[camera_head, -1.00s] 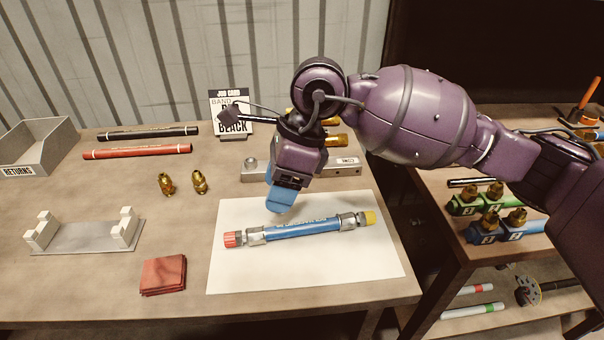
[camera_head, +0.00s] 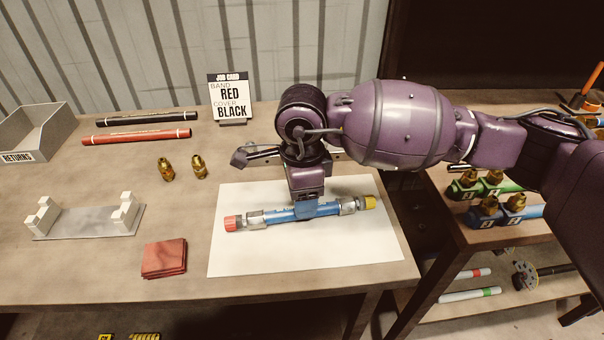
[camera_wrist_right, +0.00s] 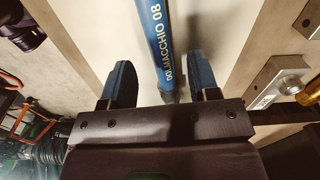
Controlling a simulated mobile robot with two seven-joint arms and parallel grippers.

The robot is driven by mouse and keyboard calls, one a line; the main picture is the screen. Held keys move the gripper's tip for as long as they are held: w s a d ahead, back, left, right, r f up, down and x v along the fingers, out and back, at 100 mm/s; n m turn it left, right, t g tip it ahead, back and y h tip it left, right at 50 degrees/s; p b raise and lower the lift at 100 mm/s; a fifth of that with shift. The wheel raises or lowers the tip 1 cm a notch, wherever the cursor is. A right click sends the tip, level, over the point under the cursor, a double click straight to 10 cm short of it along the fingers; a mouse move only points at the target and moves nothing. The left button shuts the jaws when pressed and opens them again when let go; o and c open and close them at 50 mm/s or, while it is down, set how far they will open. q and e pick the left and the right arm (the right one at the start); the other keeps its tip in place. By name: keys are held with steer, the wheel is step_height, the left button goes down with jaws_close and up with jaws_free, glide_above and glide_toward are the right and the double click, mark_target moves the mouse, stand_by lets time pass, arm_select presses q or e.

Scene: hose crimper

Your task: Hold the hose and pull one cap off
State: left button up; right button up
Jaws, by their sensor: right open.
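The blue hose (camera_head: 283,216) lies on a white sheet with metal fittings at both ends. A red cap (camera_head: 232,223) is on its left end and a yellow cap (camera_head: 369,202) on its right end. My right gripper (camera_head: 318,208) points down at the hose, right of its middle, and hides part of it. In the right wrist view, the open blue fingers (camera_wrist_right: 160,82) stand on either side of the hose (camera_wrist_right: 155,38), with gaps visible. My left gripper is not in view.
The white sheet (camera_head: 240,262) is otherwise clear. A red folded cloth (camera_head: 164,258), a grey stand with white posts (camera_head: 88,222) and two brass fittings (camera_head: 183,168) are to the left. Red and black hoses (camera_head: 140,135) and a job card (camera_head: 229,97) are behind.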

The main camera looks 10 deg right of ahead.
steer(key=shift+f, duration=2)
jaws_close()
jaws_free()
steer(key=shift+r, duration=0.1)
step_height(320, 180, up, 12)
